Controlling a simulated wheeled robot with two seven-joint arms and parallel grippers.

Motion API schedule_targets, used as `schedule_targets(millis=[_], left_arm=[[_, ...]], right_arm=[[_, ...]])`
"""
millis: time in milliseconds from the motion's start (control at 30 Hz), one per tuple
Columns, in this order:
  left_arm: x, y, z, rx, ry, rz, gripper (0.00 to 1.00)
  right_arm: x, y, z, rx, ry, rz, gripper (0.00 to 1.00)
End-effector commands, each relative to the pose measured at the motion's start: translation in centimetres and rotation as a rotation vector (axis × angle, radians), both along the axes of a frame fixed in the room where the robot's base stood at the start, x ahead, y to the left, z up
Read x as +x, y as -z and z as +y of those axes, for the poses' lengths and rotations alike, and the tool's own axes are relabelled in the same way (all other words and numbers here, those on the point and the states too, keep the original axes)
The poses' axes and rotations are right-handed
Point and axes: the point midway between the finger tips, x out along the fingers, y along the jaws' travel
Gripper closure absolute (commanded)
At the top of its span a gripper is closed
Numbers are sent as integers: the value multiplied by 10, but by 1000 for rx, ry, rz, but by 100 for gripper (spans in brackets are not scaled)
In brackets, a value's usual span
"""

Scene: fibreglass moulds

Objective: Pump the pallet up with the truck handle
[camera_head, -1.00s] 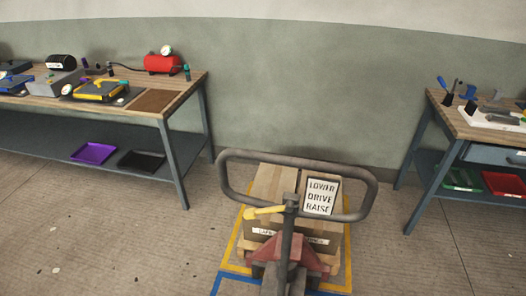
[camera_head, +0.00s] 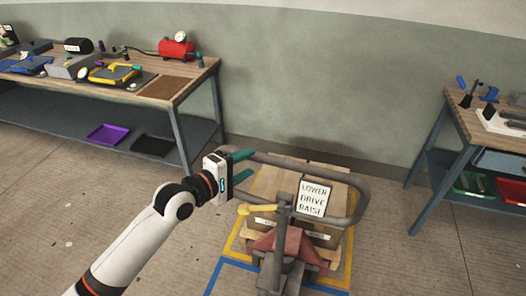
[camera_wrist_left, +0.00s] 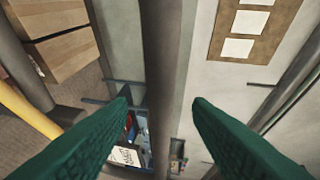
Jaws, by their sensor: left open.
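The pallet truck's dark handle loop (camera_head: 364,203) stands upright in the lower middle of the head view, with a yellow lever (camera_head: 258,209) and a "LOWER DRIVE RAISE" sign (camera_head: 314,197). Its red body (camera_head: 290,248) is below. Behind it, cardboard boxes (camera_head: 280,176) rest on the pallet (camera_head: 249,238), mostly hidden. My left gripper (camera_head: 248,166) is open, its green fingers at the loop's left end. In the left wrist view, a dark bar (camera_wrist_left: 160,60) runs upright across the gap between the fingers (camera_wrist_left: 160,97); whether it lies between the tips I cannot tell. My right gripper is not in view.
A workbench (camera_head: 190,80) with gauges and a red tank (camera_head: 177,48) stands at left, with purple (camera_head: 108,134) and black trays on its shelf. Another bench (camera_head: 436,150) stands at right. Yellow and blue floor lines surround the pallet. Floor at lower right is clear.

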Motion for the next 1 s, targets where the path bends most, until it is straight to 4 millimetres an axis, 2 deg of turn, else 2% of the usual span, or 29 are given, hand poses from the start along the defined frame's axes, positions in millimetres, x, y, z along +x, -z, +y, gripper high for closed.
schedule_targets(millis=[100,333,500,800,1000], left_arm=[[18,2,-18,1,1,-1,54],[43,9,-41,1,0,-1,54],[50,12,-48,1,0,-1,54],[51,13,-49,2,-1,-3,54],[51,13,-49,2,0,-2,87]], right_arm=[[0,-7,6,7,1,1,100],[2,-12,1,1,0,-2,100],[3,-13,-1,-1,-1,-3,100],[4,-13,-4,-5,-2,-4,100],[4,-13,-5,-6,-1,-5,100]])
